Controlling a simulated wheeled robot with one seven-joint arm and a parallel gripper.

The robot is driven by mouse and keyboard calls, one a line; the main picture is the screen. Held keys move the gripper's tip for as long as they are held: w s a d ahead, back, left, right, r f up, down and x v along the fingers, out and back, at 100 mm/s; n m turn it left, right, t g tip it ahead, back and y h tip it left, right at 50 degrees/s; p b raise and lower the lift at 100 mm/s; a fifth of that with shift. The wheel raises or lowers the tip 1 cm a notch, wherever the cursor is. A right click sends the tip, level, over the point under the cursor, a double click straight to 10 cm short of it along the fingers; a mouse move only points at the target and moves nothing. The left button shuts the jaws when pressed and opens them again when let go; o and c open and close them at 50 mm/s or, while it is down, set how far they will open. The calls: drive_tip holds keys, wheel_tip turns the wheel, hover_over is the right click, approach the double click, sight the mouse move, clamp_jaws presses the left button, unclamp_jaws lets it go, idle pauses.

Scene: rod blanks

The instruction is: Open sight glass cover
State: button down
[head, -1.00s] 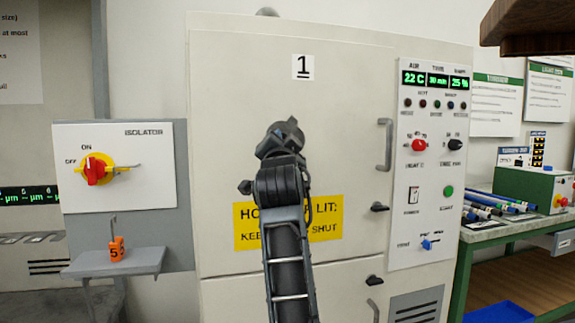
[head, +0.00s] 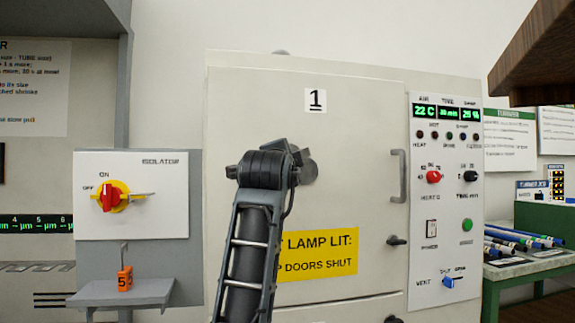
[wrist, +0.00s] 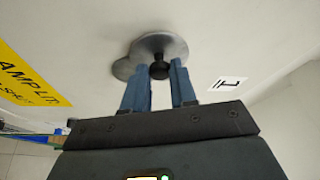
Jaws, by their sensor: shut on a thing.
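The sight glass cover is a round grey disc with a small black knob (wrist: 159,71), on the pale door marked 1. In the wrist view the cover (wrist: 160,43) partly overlaps a second grey round piece (wrist: 122,68), so the two are offset; whether glass shows there I cannot tell. My gripper (wrist: 160,78) has its blue fingers shut on the knob. In the head view my arm hides the fingers and most of this spot; a grey round part (head: 309,172) shows just right of my wrist.
The cabinet door (head: 350,110) has a handle (head: 400,175) at its right and a yellow warning sign (head: 330,252) beside my arm. A control panel (head: 445,200) stands right. An isolator box (head: 130,215) and small shelf (head: 120,293) are left. A brown wooden edge (head: 535,60) juts in top right.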

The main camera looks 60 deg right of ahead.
idle(0.3)
drive_tip(key=c, duration=0.9)
unclamp_jaws()
drive_tip(key=v, duration=0.7)
drive_tip(key=shift+a, duration=0.35)
drive_tip(key=shift+s, duration=0.1)
drive_tip(key=shift+f, duration=0.1)
